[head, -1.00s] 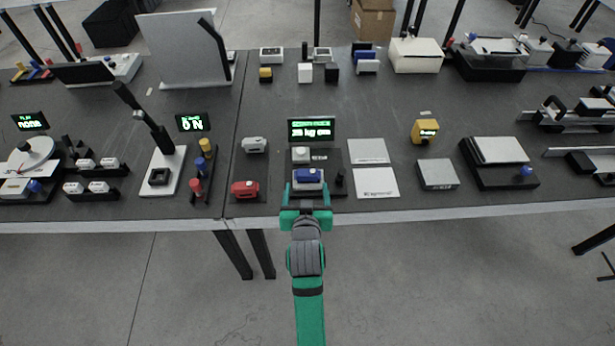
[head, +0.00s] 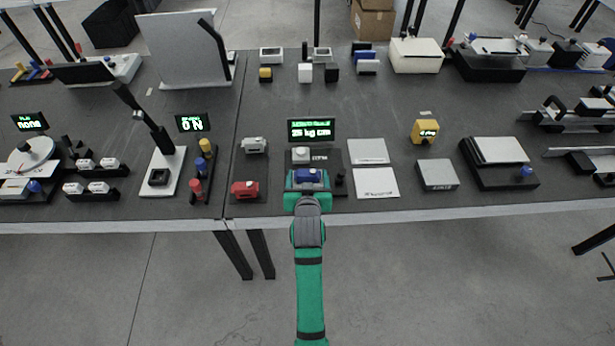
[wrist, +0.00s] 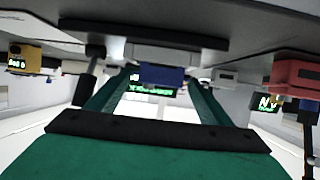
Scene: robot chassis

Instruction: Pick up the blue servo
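The blue servo (head: 308,175) sits on a dark stand at the front of the table, below a small lit display reading about "25 kg cm". My gripper (head: 307,181) is low at the stand, with its green fingers to the left and right of the servo. In the wrist view, which looks upside down, the blue servo (wrist: 162,75) shows between the fingertips of my gripper (wrist: 162,83). Gaps seem to show on both sides, so the fingers look open. Whether a fingertip touches the servo is hard to tell.
A red servo (head: 245,189) and a grey one (head: 254,145) stand left of the stand. A dark post (head: 339,178) and white plates (head: 377,183) are close on its right. The display (head: 311,130) stands behind. The table's front edge lies under my arm.

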